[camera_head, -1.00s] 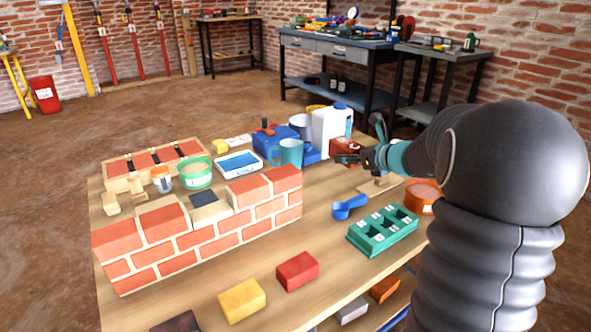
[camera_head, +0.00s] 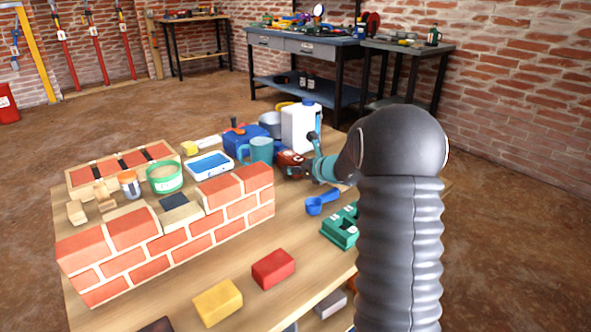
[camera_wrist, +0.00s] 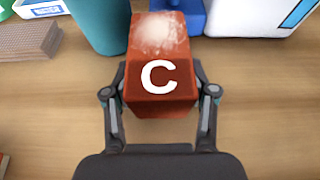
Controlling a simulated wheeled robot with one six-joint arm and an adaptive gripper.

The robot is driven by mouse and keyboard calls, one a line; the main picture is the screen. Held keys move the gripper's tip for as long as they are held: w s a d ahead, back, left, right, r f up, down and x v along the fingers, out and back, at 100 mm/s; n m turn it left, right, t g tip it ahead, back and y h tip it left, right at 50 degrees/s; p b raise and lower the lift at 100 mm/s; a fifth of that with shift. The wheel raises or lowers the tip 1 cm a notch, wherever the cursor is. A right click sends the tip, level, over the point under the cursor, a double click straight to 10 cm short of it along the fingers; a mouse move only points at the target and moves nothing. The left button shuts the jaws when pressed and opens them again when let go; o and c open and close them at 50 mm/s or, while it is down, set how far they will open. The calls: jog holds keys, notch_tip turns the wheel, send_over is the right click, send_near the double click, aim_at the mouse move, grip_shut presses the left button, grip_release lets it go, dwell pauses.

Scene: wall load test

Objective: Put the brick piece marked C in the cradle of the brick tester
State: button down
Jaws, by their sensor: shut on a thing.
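The red-brown brick piece marked C (camera_wrist: 160,70) sits between the fingers of my gripper (camera_wrist: 160,105) in the wrist view, with its white letter facing the camera. My gripper is shut on it. In the head view the brick piece (camera_head: 291,163) shows at the end of my arm, beside the teal mug, over the far right part of the table. The blue device (camera_head: 243,142) with an orange-topped lever behind the mug looks like the brick tester. Its cradle is hidden from the head view. A blue part (camera_wrist: 193,14) shows just beyond the brick in the wrist view.
A teal mug (camera_head: 258,149) stands close left of the brick, and a white jug (camera_head: 299,128) close behind. A blue-lined tray (camera_head: 209,164) and low brick wall (camera_head: 170,235) are further left. Front table has free room.

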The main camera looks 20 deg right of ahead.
jog(key=shift+f, duration=0.15)
jog(key=shift+f, duration=0.15)
jog(key=shift+c, duration=1.7)
grip_release()
